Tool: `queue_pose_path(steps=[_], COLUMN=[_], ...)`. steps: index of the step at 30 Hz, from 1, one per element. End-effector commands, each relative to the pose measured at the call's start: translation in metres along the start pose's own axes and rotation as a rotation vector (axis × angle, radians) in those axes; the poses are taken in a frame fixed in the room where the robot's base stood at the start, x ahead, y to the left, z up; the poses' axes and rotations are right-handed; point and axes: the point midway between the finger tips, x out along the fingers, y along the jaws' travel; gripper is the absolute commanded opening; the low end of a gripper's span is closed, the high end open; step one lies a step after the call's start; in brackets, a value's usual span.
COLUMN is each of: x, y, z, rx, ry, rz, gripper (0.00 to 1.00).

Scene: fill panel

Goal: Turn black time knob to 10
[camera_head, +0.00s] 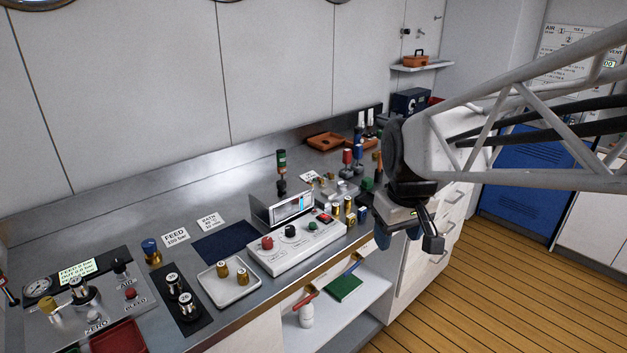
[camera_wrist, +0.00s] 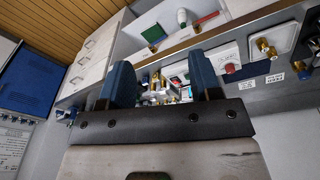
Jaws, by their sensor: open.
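A white control box (camera_head: 297,246) stands on the steel bench. Its black knob (camera_head: 290,231) sits between a red knob (camera_head: 267,242) and a green knob (camera_head: 312,226). The black knob's setting is too small to read. A small screen unit (camera_head: 284,208) stands at the back of the box. My gripper (camera_head: 409,240) is open and empty, right of the box and apart from it, out past the bench's front edge. In the wrist view, its blue fingers (camera_wrist: 160,66) are spread; the red knob (camera_wrist: 230,69) shows right of them, and I cannot make out the black knob.
A white tray (camera_head: 229,294) with two brass fittings lies left of the box. Several small bottles and fittings stand close to the box's right end. A lower shelf (camera_head: 335,314) holds a green book (camera_head: 343,287). The floor (camera_head: 470,290) in front is clear.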

Motion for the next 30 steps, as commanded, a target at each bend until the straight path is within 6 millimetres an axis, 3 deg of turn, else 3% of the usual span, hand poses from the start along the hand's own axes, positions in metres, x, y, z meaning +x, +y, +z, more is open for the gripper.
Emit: queue_pose_path(steps=[17,30], x=[0.047,0.108], y=[-0.032,-0.078], z=[-0.146,-0.247], rx=[-0.341,-0.598], ry=[-0.058,-0.097], rz=[-0.040,-0.074], gripper=[0.58,0.58])
